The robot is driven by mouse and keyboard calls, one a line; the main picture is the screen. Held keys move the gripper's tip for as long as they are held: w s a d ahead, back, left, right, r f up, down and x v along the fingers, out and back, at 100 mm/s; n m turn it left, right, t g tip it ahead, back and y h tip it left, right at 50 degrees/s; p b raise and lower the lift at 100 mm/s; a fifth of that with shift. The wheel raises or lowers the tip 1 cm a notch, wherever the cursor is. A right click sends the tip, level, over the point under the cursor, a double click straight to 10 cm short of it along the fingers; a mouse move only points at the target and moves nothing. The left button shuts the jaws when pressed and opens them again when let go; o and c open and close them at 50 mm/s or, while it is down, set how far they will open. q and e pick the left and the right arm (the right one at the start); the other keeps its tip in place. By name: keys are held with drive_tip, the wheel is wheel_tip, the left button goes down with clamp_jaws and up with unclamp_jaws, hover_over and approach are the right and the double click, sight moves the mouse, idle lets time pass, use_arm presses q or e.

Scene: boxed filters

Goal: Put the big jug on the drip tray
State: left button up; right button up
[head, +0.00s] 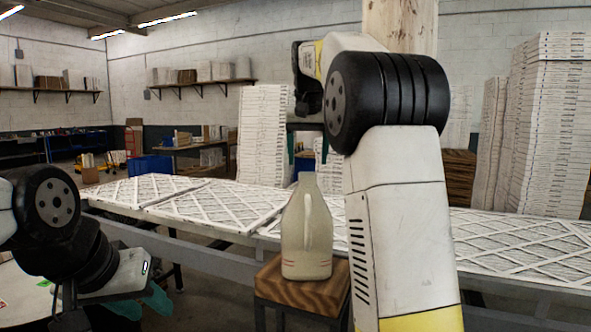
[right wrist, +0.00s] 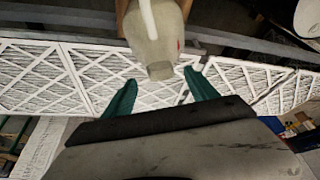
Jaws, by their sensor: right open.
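The big jug (head: 304,240) is pale and cloudy, with a side handle and faint red marks. It stands upright on a wooden-topped stand (head: 292,287). My right gripper (head: 307,150) is open and empty above the jug, its teal fingers on either side of the jug's top. In the right wrist view the jug (right wrist: 160,46) lies between and just beyond the open fingertips, apart from them. My left gripper (head: 141,305) is low at the left, away from the jug, its teal fingers apart and partly hidden by its wrist. I cannot make out a drip tray.
A long bench with white-framed filters (head: 215,205) runs behind the jug. Tall stacks of filters (head: 548,125) stand at the right. A pale surface (head: 22,293) with small red and green marks is at the lower left. My right arm hides part of the middle.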

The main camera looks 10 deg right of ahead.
drive_tip(key=v, duration=0.6)
drive_tip(key=shift+s+r, duration=0.1)
drive_tip(key=shift+r, duration=0.1)
drive_tip(key=c, duration=0.3)
drive_tip(key=shift+s+a+f+m, duration=0.1)
drive_tip(key=shift+a+f+m, duration=0.05)
drive_tip(key=shift+m, duration=0.15)
drive_tip(key=shift+c, duration=1.4)
drive_tip(key=m+g+h, duration=0.3)
drive_tip(key=m+g, duration=0.2)
drive_tip(key=m, duration=1.2)
hover_over(308, 244)
drive_tip(key=w+a, duration=0.2)
drive_tip(key=f, duration=1.8)
drive_tip(key=shift+s+d+f, duration=0.1)
drive_tip(key=shift+d+f, duration=0.05)
drive_tip(key=shift+d, duration=0.05)
drive_tip(key=shift+s+x, duration=0.2)
drive_tip(key=shift+x, duration=1.15)
drive_tip(key=shift+s+x, duration=0.15)
drive_tip(key=shift+x, duration=1.15)
